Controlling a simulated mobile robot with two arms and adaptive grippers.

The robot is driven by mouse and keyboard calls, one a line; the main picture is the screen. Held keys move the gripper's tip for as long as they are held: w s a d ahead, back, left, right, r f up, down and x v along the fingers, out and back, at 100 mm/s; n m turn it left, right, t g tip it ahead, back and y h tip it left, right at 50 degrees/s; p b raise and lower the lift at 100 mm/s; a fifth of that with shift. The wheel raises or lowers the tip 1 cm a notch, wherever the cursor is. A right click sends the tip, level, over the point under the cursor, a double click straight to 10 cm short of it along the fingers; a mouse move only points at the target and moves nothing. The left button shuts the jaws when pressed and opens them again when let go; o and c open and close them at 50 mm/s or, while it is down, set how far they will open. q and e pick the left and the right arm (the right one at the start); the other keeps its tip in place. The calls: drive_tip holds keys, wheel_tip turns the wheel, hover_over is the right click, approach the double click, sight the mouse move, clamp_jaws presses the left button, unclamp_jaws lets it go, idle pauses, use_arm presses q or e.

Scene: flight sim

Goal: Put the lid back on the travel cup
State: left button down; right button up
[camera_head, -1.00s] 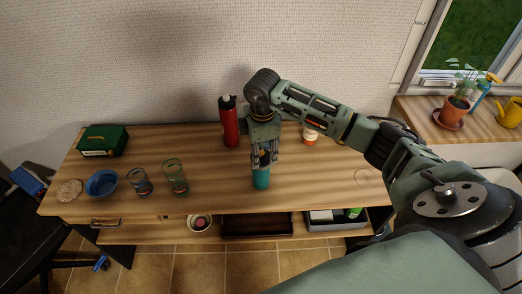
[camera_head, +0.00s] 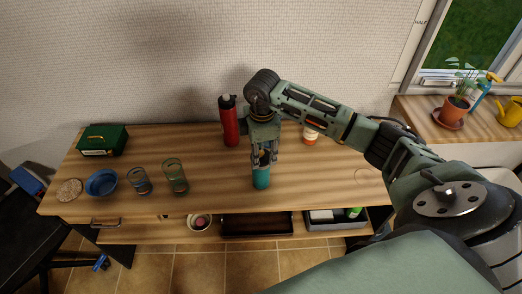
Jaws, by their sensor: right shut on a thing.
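The teal travel cup (camera_head: 261,180) stands upright near the front middle of the wooden desk. My right gripper (camera_head: 263,163) points straight down right above the cup, with its fingertips at the cup's top. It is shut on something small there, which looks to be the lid. The fingers hide most of it, and I cannot tell whether the lid sits on the rim or just above it. My left gripper is not in view.
A red bottle (camera_head: 229,122) stands close behind and left of my right gripper. Two glasses (camera_head: 175,176), a blue bowl (camera_head: 101,182), a cork coaster (camera_head: 69,190) and a green box (camera_head: 102,140) are at left. An orange-white container (camera_head: 310,134) stands behind my arm. The desk right of the cup is clear.

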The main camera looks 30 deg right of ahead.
drive_tip(key=shift+c, duration=0.2)
drive_tip(key=o, duration=1)
drive_tip(key=o, duration=0.5)
drive_tip(key=shift+r+p, duration=2.6)
drive_tip(key=shift+r, duration=0.95)
drive_tip(key=shift+c, duration=0.2)
